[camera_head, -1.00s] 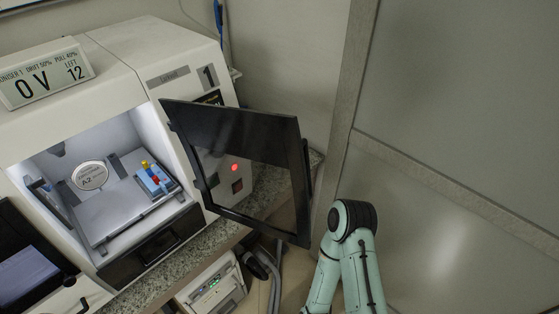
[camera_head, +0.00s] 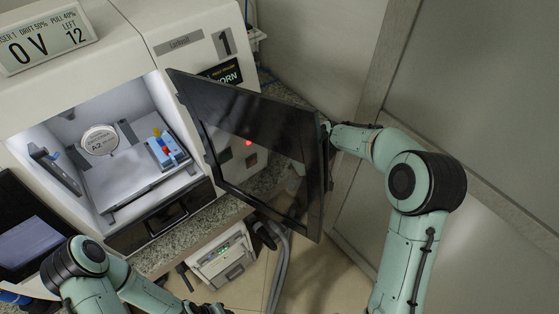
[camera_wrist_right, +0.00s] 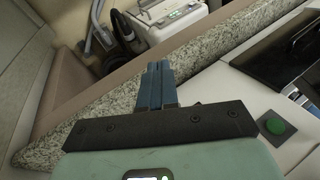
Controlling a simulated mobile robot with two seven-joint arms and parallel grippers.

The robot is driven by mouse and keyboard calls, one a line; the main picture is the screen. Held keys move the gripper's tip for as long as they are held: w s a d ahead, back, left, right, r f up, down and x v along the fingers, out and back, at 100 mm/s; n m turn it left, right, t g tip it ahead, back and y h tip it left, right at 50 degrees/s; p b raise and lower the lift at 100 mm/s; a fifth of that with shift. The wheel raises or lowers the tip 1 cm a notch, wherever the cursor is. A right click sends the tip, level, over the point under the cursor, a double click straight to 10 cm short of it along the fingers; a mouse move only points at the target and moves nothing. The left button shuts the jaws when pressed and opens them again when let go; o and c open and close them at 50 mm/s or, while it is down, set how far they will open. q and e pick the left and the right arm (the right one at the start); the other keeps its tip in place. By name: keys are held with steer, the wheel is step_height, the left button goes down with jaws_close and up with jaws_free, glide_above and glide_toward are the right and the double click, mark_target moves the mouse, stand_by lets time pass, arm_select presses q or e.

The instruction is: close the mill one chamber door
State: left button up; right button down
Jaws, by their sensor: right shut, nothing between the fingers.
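The mill one chamber door (camera_head: 262,130) is a dark glass panel in a black frame. It stands open, swung out from the white mill marked 1 (camera_head: 180,35). The lit chamber (camera_head: 110,185) is uncovered. My right gripper (camera_head: 326,129) is at the door's outer right edge, partly hidden by it; I cannot tell if they touch. In the right wrist view its blue fingers (camera_wrist_right: 157,84) are shut together with nothing between them. My left arm enters at the bottom left of the head view; its gripper is out of frame.
A round white disc marked A2 (camera_head: 99,140) and a blue fixture (camera_head: 165,152) are inside the chamber. A granite counter edge (camera_head: 180,240) runs below the mill. A white unit with hoses (camera_head: 222,262) stands underneath. A grey partition (camera_head: 480,100) is on the right.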

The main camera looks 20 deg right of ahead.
mark_target(278, 166)
steer(key=s+d+r+n+y, duration=0.1)
steer(key=s+r+n, duration=0.2)
steer(key=r, duration=1.2)
steer(key=s+d+r+n+y, duration=0.1)
steer(key=s+r+n, duration=0.2)
steer(key=r, duration=1.2)
arm_select(q)
steer(key=s+f+b, duration=0.2)
steer(key=f, duration=0.1)
steer(key=shift+s, duration=0.15)
arm_select(e)
steer(key=a+f, duration=0.2)
steer(key=a, duration=0.1)
steer(key=s+a+f, duration=0.1)
steer(key=a+f, duration=0.1)
steer(key=a, duration=0.1)
steer(key=s+a+f, duration=0.1)
steer(key=a+f, duration=0.2)
steer(key=shift+a+f, duration=0.1)
steer(key=shift+a, duration=0.05)
arm_select(q)
steer(key=shift+r, duration=0.1)
arm_select(e)
steer(key=shift+s+a, duration=0.1)
steer(key=shift+a, duration=0.05)
